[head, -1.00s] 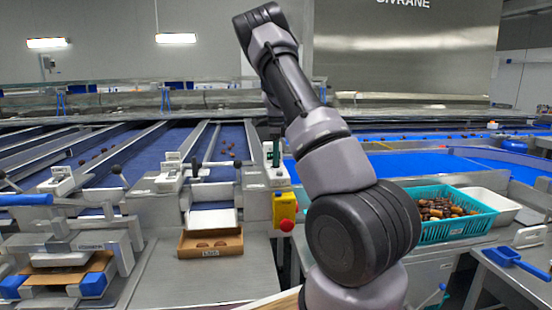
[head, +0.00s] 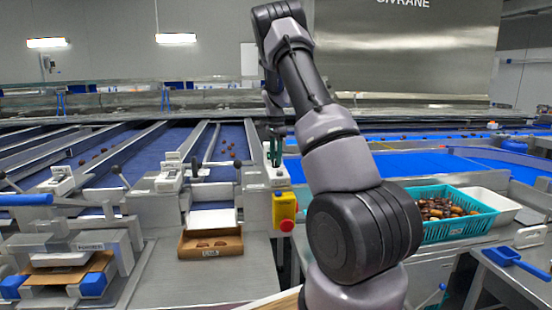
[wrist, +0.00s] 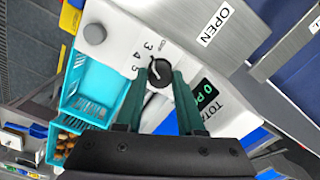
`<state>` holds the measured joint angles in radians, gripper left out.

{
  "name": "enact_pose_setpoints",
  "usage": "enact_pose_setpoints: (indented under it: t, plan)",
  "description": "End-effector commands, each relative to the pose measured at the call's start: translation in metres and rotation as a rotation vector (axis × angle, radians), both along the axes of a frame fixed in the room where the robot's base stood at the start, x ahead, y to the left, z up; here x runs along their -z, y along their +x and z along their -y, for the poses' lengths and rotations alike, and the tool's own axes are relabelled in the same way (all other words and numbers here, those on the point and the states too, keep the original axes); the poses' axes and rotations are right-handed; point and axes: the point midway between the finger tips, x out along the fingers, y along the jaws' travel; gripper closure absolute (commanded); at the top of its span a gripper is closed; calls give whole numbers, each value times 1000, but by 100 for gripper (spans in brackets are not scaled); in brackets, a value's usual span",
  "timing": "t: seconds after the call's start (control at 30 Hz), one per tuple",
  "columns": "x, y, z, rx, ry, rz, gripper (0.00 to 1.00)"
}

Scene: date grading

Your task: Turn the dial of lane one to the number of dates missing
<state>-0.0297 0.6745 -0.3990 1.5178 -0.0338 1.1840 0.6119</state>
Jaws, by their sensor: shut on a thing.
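In the wrist view a black dial knob (wrist: 158,73) sits on a white panel (wrist: 120,28) with the numbers 3, 4 and 5 printed beside it. A light mark on the knob lies toward its upper left; its exact number is hard to read. My gripper (wrist: 162,78) has its two dark green fingers on either side of the knob, shut on it. An open carton (head: 226,251) with a few dates (head: 211,244) stands at the end of a lane.
A small green-lit display (wrist: 207,92) is beside the knob, with an OPEN label (wrist: 217,26) nearby. A red button on a yellow box (head: 285,211) stands right of the carton. A teal basket of dates (head: 455,228) is at right. Blue lanes (head: 138,149) run back at left.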

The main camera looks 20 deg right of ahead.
Motion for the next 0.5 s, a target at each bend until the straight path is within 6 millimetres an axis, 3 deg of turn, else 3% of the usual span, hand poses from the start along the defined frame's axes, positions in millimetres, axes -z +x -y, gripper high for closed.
enact_pose_setpoints:
  t: [0.5]
  plan:
    - [-1,1,0,-387,1,3,100]
